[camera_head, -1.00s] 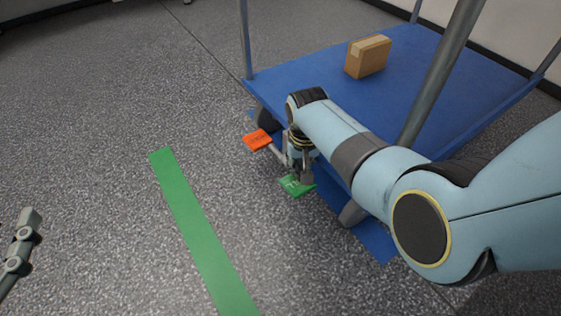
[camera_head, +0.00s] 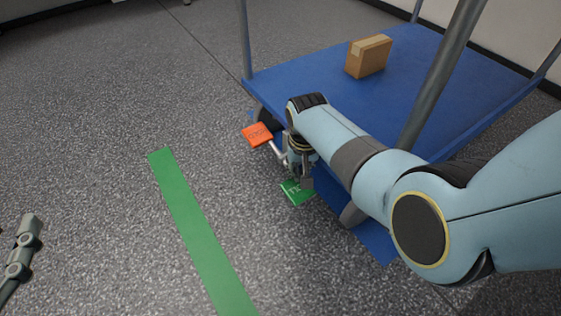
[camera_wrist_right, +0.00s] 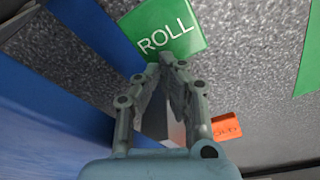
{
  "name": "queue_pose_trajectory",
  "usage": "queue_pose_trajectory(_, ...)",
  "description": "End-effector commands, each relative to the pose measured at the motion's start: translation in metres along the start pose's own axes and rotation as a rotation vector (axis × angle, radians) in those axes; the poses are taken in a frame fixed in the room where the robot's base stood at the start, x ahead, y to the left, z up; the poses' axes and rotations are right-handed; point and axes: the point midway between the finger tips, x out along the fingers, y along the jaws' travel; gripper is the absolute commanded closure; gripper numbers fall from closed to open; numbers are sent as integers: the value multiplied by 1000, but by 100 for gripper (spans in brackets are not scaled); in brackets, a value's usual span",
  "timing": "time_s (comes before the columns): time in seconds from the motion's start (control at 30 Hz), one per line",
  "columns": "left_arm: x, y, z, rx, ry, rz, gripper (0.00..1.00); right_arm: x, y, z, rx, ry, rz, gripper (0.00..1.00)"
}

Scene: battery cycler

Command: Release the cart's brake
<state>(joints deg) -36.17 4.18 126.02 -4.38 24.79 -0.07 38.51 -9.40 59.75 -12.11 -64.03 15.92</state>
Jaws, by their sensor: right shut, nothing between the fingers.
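The blue cart (camera_head: 310,75) stands at the right with a two-ended brake pedal at its near lower edge. The orange pad (camera_head: 257,134) is at the left end and sits raised. The green pad (camera_head: 297,192) is at the other end, tilted low; it reads "ROLL" in the right wrist view (camera_wrist_right: 165,28). My right gripper (camera_head: 305,184) is shut and empty, its fingertips (camera_wrist_right: 172,62) at the green pad's edge, seemingly touching it. The orange pad (camera_wrist_right: 227,127) also shows in the wrist view. Part of my left gripper (camera_head: 28,228) shows at the left edge, away from the cart.
A cardboard box (camera_head: 368,57) sits on the cart deck. Grey posts (camera_head: 440,75) rise from the cart. Blue tape (camera_head: 375,241) lies on the floor by the cart. A green floor stripe (camera_head: 200,235) runs to the left. The grey floor (camera_head: 100,120) there is clear.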

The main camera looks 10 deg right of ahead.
Motion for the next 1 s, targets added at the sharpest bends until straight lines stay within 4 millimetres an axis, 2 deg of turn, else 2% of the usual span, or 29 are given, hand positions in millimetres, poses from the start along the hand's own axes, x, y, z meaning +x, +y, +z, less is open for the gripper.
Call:
queue_pose_trajectory(0.23,1,-1,-9,1,11,-1,60,-8,0,-3,0,3,0,100)
queue_pose_trajectory(1.0,8,-9,-77,8,88,-9,60,-65,0,-11,0,4,0,100)
